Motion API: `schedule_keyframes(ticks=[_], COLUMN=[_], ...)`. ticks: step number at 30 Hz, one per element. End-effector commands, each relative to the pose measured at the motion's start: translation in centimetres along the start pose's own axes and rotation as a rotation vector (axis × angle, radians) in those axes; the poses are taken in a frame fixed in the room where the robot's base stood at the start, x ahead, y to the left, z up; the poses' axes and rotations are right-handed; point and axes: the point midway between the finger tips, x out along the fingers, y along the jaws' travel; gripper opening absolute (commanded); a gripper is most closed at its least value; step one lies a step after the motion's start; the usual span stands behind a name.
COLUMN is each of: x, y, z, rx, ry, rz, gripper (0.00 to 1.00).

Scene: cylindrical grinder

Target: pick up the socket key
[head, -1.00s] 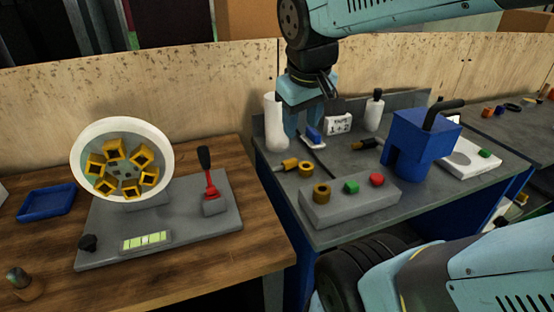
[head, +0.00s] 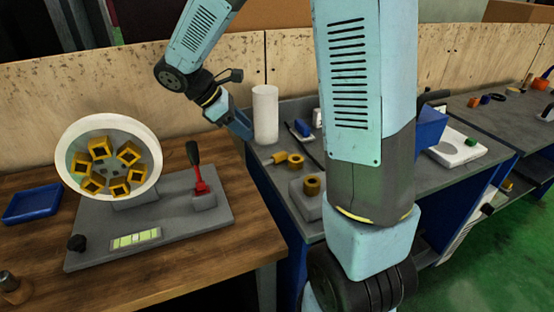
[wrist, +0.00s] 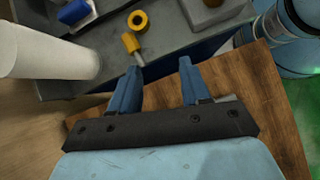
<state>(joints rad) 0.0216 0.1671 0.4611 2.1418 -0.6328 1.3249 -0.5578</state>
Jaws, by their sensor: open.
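The likeliest socket key is a small yellow piece with a short grey shaft (head: 279,157) on the grey bench, near its left edge; I cannot be sure of its identity. It also shows in the wrist view (wrist: 130,42), beyond my left fingertip, its shaft end pointing toward my gripper. A yellow ring (head: 296,161) lies close against it; I cannot tell if they are joined. My gripper (head: 237,124) is open and empty, left of the white cylinder and above the gap between the benches. In the wrist view both blue fingers (wrist: 157,72) are apart, with nothing between them.
A white cylinder (head: 265,114) stands close to my gripper. A grey block with a yellow ring (head: 306,198) is at the bench front. The wooden table (head: 220,245) holds a round chuck (head: 112,160) and a red-based lever (head: 199,180). My arm hides part of the grey bench.

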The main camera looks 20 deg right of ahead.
Motion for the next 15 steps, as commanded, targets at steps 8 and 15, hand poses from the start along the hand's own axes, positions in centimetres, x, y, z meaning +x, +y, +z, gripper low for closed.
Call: schedule_keyframes(ticks=[8,15], x=[1.8,2.7], y=[3.2,4.6], z=[-6.1,-9.4], rx=[-0.317,-0.472], ry=[-0.107,-0.150], rz=[0.003,0.011], gripper=[0.47,0.47])
